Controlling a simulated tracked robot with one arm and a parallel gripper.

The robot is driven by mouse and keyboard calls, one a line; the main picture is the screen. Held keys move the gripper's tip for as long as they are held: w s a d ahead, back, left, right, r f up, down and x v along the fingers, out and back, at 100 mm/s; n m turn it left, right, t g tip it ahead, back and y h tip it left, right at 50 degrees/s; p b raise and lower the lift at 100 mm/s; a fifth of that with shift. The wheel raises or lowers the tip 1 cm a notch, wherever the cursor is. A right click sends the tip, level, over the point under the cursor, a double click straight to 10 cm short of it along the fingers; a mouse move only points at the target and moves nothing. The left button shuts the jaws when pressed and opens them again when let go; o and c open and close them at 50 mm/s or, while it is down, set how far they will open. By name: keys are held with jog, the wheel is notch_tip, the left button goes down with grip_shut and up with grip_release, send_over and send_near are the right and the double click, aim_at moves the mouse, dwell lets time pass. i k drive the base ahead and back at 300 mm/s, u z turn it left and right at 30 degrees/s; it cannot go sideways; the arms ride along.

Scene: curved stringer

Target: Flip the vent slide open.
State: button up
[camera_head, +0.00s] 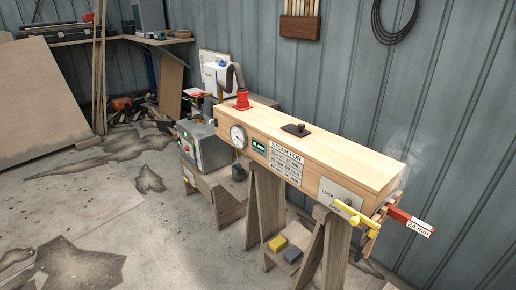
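A long wooden steam box (330,143) stands on trestles in the right half of the camera_head view. On its top face sits a small dark plate with a round black knob (297,129), which looks like the vent slide. I see no opening around the plate, and I cannot tell its position for sure. A yellow handle (352,213) is at the box's near right end, by a label with "LOCK" and another word. My gripper is not in view, so nothing shows between it and the slide.
A red hose fitting (243,101) with a grey hose stands on the box's far left end. A red-and-white bar tagged "24 mm" (410,221) sticks out at the right end, with faint steam above. A metal unit (205,146) stands left. Stained floor (110,215) is open at front left.

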aim_at(300, 131)
jog(key=i, duration=2.75)
jog(key=z, duration=0.45)
